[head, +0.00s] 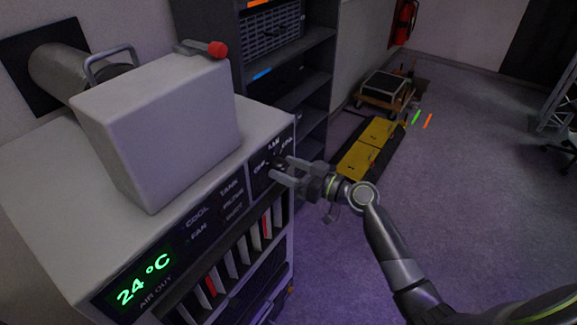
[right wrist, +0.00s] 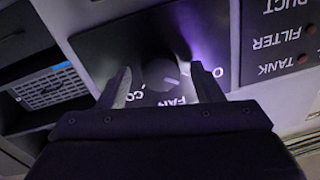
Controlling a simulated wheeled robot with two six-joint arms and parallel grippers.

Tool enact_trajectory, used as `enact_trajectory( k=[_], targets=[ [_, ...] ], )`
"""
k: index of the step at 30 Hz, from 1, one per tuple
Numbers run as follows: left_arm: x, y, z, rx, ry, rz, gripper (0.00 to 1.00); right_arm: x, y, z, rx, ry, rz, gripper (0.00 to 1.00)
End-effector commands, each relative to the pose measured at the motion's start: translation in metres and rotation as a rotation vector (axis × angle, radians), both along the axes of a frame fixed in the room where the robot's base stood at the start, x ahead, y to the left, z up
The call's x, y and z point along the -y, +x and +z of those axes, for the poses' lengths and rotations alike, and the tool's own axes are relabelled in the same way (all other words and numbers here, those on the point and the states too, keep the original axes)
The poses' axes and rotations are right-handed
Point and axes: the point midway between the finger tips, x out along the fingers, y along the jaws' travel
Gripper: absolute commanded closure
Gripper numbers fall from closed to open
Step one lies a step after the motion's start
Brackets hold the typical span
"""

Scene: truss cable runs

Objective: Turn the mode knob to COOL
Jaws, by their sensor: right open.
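The mode knob (right wrist: 160,75) is a dark round knob on a black panel (right wrist: 110,50) of the white air unit (head: 50,190). In the right wrist view, FAN and parts of other labels show upside down around it. A small pale mark on the knob points to the lower right there, toward the side between FAN and a label starting with O. My right gripper (head: 277,171) is open, its two fingers on either side of the knob in the wrist view. I cannot tell whether they touch it. In the head view the fingers partly hide the knob. My left gripper is out of view.
The unit's front has a green 24 °C display (head: 145,280) and a slotted rack below. A dark shelf (head: 300,60) stands behind.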

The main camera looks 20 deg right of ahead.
Motion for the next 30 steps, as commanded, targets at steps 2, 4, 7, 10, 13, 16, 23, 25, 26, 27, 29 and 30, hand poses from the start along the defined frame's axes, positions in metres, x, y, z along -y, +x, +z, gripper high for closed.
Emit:
enact_trajectory(
  k=[2,4,7,10,13,16,23,25,26,27,29,30],
  targets=[
    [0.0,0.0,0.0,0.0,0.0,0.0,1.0,0.0,0.0,0.0,0.0,0.0,0.0,0.4],
    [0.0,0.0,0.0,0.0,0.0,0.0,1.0,0.0,0.0,0.0,0.0,0.0,0.0,0.4],
    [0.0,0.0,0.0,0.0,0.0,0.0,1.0,0.0,0.0,0.0,0.0,0.0,0.0,0.44],
    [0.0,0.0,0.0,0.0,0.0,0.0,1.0,0.0,0.0,0.0,0.0,0.0,0.0,0.57],
    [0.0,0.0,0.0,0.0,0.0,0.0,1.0,0.0,0.0,0.0,0.0,0.0,0.0,0.7],
    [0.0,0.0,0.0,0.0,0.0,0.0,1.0,0.0,0.0,0.0,0.0,0.0,0.0,0.83],
    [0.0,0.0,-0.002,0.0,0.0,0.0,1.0,0.0,0.0,-0.001,-0.009,0.012,0.0,0.85],
    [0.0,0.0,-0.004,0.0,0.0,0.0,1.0,0.0,0.0,-0.002,-0.02,0.025,0.0,0.85],
    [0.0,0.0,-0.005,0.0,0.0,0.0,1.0,0.0,0.0,-0.002,-0.026,0.033,0.0,0.85],
    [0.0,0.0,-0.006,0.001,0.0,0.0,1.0,0.0,0.0,-0.002,-0.036,0.046,0.0,0.85],
    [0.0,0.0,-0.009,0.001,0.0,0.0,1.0,0.0,0.0,-0.003,-0.054,0.07,0.0,0.85],
    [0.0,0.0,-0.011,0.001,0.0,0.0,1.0,0.0,0.0,-0.003,-0.068,0.088,0.0,0.85]
  ],
)
